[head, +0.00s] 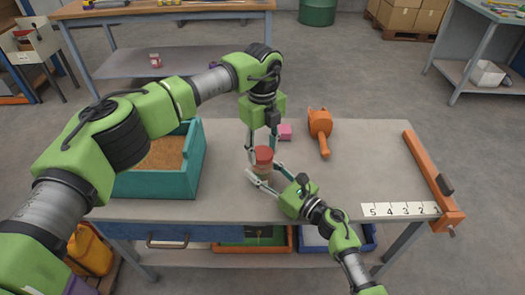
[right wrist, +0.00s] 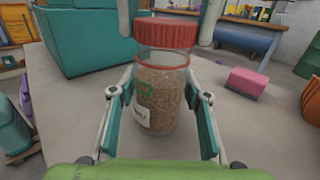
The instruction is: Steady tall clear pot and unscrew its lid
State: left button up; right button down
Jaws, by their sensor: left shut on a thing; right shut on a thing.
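The tall clear pot (right wrist: 160,95) stands upright on the table, with brown grain inside and a pale label with a green mark. Its red ridged lid (right wrist: 166,33) is over the mouth; a clear band and a thin red ring show below it. My right gripper (right wrist: 162,125) is shut on the pot's body from the front right, teal pads on both sides. The pot also shows in the head view (head: 262,173).
A teal bin (head: 191,165) of brown grain stands left on the grey table (head: 365,165). A pink block (head: 285,131) and an orange tool (head: 320,125) lie behind the pot. An orange rail (head: 430,175) and number strip (head: 400,210) are at right. The table's right middle is free.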

aim_at(263, 153)
pick_arm(q)
jog(key=shift+r, duration=0.55)
jog(key=shift+r, duration=0.1)
jog(key=shift+r, duration=1.9)
pick_arm(e)
jog(key=c, duration=1.1)
grip_release()
jog(key=shift+o, duration=0.2)
